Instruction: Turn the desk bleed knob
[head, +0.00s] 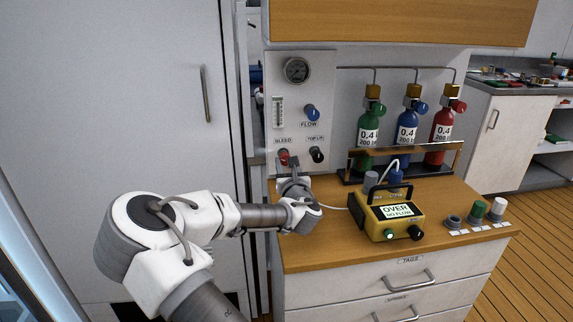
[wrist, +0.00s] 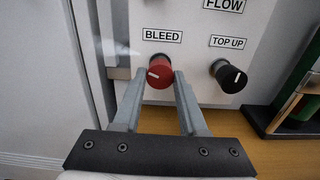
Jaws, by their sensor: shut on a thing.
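The bleed knob (wrist: 160,73) is red with a white pointer line, on the white panel under the BLEED label (wrist: 162,35). It also shows in the head view (head: 284,157) at the panel's lower left. My gripper (wrist: 159,77) has its two fingers on either side of the knob, shut on it. The pointer line slants toward the lower right. In the head view my gripper (head: 291,166) is small and partly hides the area below the knob.
The black TOP UP knob (wrist: 229,77) is just right of the bleed knob. The blue FLOW knob (head: 311,112) and a gauge (head: 297,70) are higher on the panel. A yellow meter (head: 395,214) stands on the wooden desk, with gas cylinders (head: 406,133) behind it.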

